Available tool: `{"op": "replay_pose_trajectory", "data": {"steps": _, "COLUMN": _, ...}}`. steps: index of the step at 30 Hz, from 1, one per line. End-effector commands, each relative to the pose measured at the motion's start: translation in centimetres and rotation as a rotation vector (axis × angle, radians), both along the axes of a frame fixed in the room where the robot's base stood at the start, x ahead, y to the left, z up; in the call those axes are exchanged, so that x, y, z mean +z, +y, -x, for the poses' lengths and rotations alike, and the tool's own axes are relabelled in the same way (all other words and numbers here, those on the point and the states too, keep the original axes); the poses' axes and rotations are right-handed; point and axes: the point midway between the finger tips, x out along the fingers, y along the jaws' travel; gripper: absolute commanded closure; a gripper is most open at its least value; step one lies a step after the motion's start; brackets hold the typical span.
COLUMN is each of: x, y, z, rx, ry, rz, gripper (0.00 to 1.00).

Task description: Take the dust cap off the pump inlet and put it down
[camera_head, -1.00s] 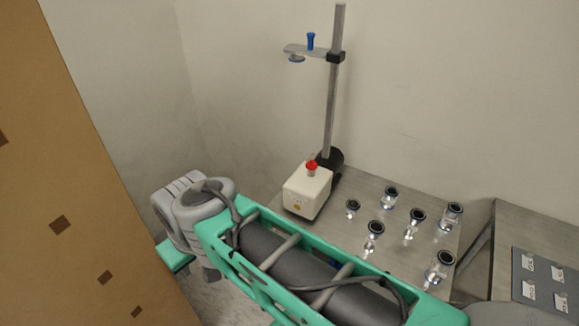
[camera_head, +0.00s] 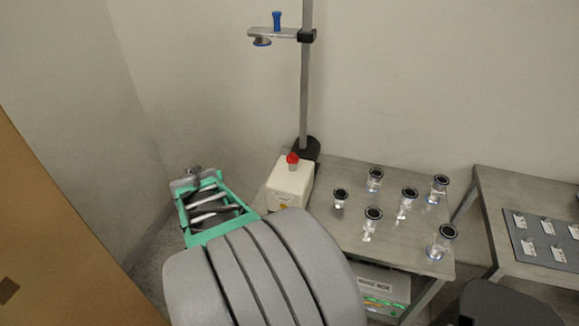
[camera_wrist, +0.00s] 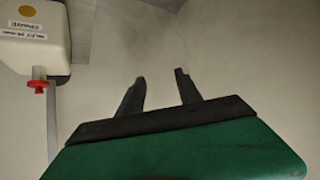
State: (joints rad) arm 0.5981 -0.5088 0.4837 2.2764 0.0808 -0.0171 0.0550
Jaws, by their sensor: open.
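The pump is a cream box (camera_head: 287,190) at the back left corner of the metal table. The red dust cap (camera_head: 292,158) sits on the short inlet on its top. In the wrist view the pump (camera_wrist: 32,45) is at the upper left, upside down, with the red cap (camera_wrist: 39,88) on its pale inlet stub (camera_wrist: 39,73). My gripper (camera_wrist: 159,82) is open and empty, its two fingers apart against bare wall. The cap lies left of the fingers there, not between them. In the head view my arm hides the fingers.
A stand pole (camera_head: 305,80) rises behind the pump, with a clamp arm (camera_head: 280,34) reaching left above it. Several glass pieces with black rims stand on the table (camera_head: 335,235), right of the pump. A side table with a labelled panel (camera_head: 540,238) is at the right.

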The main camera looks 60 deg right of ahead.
Motion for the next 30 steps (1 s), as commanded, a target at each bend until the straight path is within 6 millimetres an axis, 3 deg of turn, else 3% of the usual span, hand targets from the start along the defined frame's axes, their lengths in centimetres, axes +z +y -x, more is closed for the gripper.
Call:
{"op": "replay_pose_trajectory", "data": {"steps": 1, "x": -3.0, "y": -5.9, "z": 2.7, "rx": -0.136, "ry": -0.067, "rz": 0.062, "gripper": 0.59}}
{"op": "replay_pose_trajectory", "data": {"steps": 3, "x": -3.9, "y": -12.2, "z": 6.7, "rx": -0.28, "ry": -0.16, "rz": 0.172, "gripper": 0.59}}
{"op": "replay_pose_trajectory", "data": {"steps": 6, "x": -4.5, "y": -17.6, "z": 12.4, "rx": -0.423, "ry": -0.248, "rz": 0.306, "gripper": 0.59}}
{"op": "replay_pose_trajectory", "data": {"steps": 7, "x": -4.5, "y": -18.5, "z": 13.7, "rx": -0.45, "ry": -0.264, "rz": 0.337, "gripper": 0.59}}
{"op": "replay_pose_trajectory", "data": {"steps": 9, "x": -4.5, "y": -19.8, "z": 15.9, "rx": -0.492, "ry": -0.289, "rz": 0.389, "gripper": 0.59}}
{"op": "replay_pose_trajectory", "data": {"steps": 11, "x": -4.3, "y": -20.7, "z": 16.6, "rx": -0.508, "ry": -0.3, "rz": 0.412, "gripper": 0.59}}
{"op": "replay_pose_trajectory", "data": {"steps": 24, "x": -5.6, "y": -26.6, "z": 14.6, "rx": -0.511, "ry": -0.303, "rz": 0.417, "gripper": 0.59}}
{"op": "replay_pose_trajectory", "data": {"steps": 30, "x": -5.7, "y": -27.5, "z": 14.2, "rx": -0.509, "ry": -0.304, "rz": 0.418, "gripper": 0.59}}
